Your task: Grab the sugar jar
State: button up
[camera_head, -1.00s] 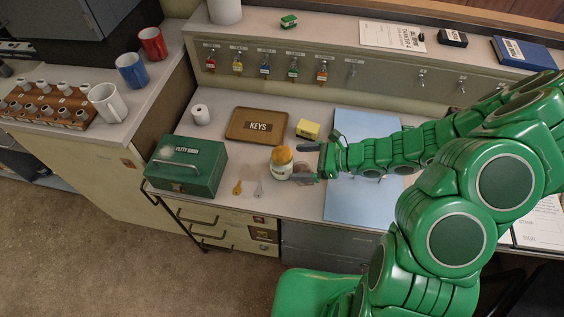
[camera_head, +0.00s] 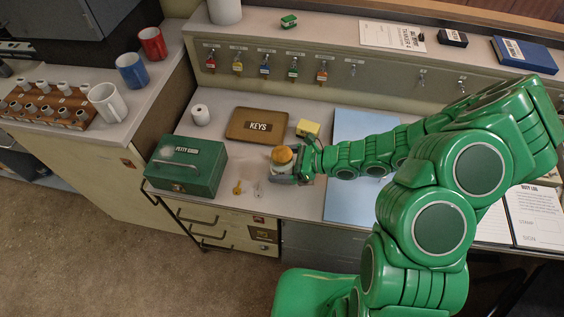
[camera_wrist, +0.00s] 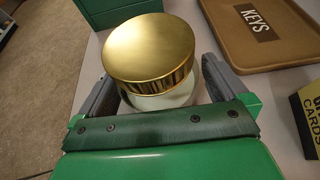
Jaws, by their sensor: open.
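The sugar jar (camera_head: 282,157) stands on the desk in front of the brown keys tray, with a gold-coloured lid. In the wrist view its round gold lid (camera_wrist: 151,48) and part of its pale body show between the two fingers; the lower body is hidden by my gripper. My gripper (camera_head: 285,171) is open around the jar, with one finger on each side of it. In the wrist view my gripper (camera_wrist: 152,90) has a finger left and right of the jar; I cannot tell whether either touches it.
A green petty cash box (camera_head: 187,167) stands left of the jar. The keys tray (camera_head: 233,136) lies behind it, and a yellow cards box (camera_head: 308,128) stands behind my gripper. Small keys (camera_head: 238,188) lie near the desk's front edge. A blue mat (camera_head: 340,205) lies to the right.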

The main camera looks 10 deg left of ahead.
jog(key=c, duration=1.3)
jog(key=shift+r, duration=0.1)
